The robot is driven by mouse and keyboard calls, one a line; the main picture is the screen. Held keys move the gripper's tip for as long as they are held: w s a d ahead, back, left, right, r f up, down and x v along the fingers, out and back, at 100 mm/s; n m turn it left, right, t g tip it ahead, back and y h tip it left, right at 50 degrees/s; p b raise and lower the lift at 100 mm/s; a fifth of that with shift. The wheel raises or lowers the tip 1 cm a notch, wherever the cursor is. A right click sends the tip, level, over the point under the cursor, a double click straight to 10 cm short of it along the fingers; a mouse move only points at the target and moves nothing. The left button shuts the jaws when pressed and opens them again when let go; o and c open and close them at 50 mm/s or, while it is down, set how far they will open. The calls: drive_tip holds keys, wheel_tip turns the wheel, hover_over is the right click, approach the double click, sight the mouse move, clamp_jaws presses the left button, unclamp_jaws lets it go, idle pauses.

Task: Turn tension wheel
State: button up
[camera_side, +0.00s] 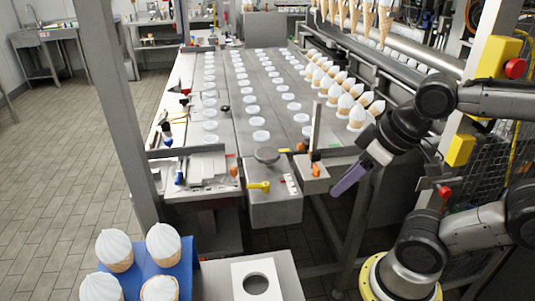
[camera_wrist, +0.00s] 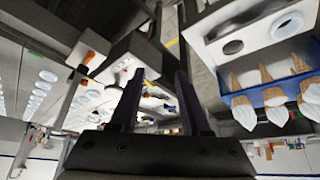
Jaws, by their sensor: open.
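A dark grey round wheel (camera_side: 266,155) lies flat on top of the near end of the conveyor. It is the likeliest tension wheel, though I cannot be sure. Near it are a yellow handle (camera_side: 259,186) and an orange knob (camera_side: 315,169) beside an upright post. My gripper (camera_side: 345,184) is to the right of the wheel, apart from it, pointing down and left. In the wrist view my gripper (camera_wrist: 157,80) has its two dark fingers spread with nothing held between them. The conveyor's end box (camera_wrist: 130,58) shows beyond the fingers, with an orange knob (camera_wrist: 89,58).
The conveyor (camera_side: 235,120) carries rows of white cups and several filled cones (camera_side: 357,117). A blue tray (camera_side: 186,270) of cones and a white plate with a hole (camera_side: 241,287) stand at the front. The upright post (camera_side: 316,125) rises between my gripper and the wheel.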

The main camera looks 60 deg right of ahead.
drive_tip(key=o, duration=0.5)
drive_tip(key=shift+c, duration=0.2)
drive_tip(key=shift+o, duration=1.3)
drive_tip(key=shift+s+r+n, duration=0.2)
drive_tip(key=shift+n, duration=0.5)
drive_tip(key=shift+o, duration=0.6)
drive_tip(key=r, duration=0.1)
drive_tip(key=w+r+n, duration=0.1)
drive_tip(key=r, duration=0.1)
drive_tip(key=w+r+n, duration=0.1)
drive_tip(key=shift+r, duration=0.25)
drive_tip(key=w+d+r+n+g, duration=0.1)
drive_tip(key=w+d+r+n, duration=0.1)
drive_tip(key=w+r, duration=0.35)
drive_tip(key=w+d+r+n+g, duration=0.2)
drive_tip(key=w+r, duration=0.1)
drive_tip(key=w, duration=0.6)
drive_tip(key=g, duration=0.3)
hover_over(259, 152)
wheel_tip(259, 152, down, 11)
wheel_tip(259, 152, down, 13)
drive_tip(key=shift+f, duration=0.2)
